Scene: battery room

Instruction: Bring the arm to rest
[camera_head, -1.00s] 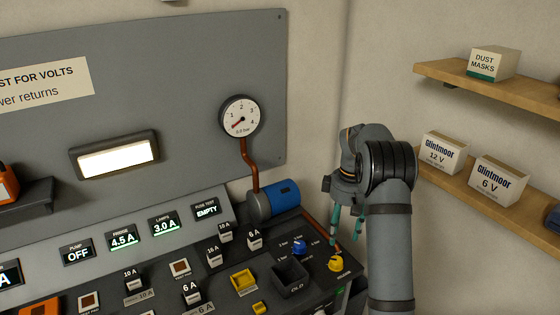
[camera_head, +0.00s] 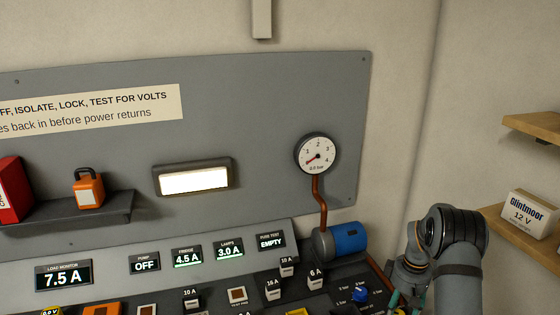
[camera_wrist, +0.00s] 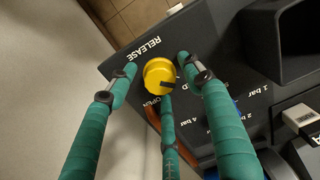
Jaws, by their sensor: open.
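My gripper (camera_wrist: 160,85) has teal fingers and is open in the wrist view. The fingers are spread around a yellow knob (camera_wrist: 158,72) with a dark pointer, on a dark panel marked RELEASE and OPEN. I cannot tell whether any finger touches the knob. In the head view my arm (camera_head: 455,250) stands at the lower right, and only the tops of the fingers (camera_head: 400,299) show at the bottom edge. The yellow knob is out of the head view.
A blue knob (camera_head: 360,295) sits on the panel left of my arm. Behind it are a blue motor-like cylinder (camera_head: 345,238) and a gauge (camera_head: 317,154) reading 0.0 bar. Shelves with a Glintmoor 12 V box (camera_head: 528,217) are at right. Fuse blocks (camera_head: 273,289) stand on the panel.

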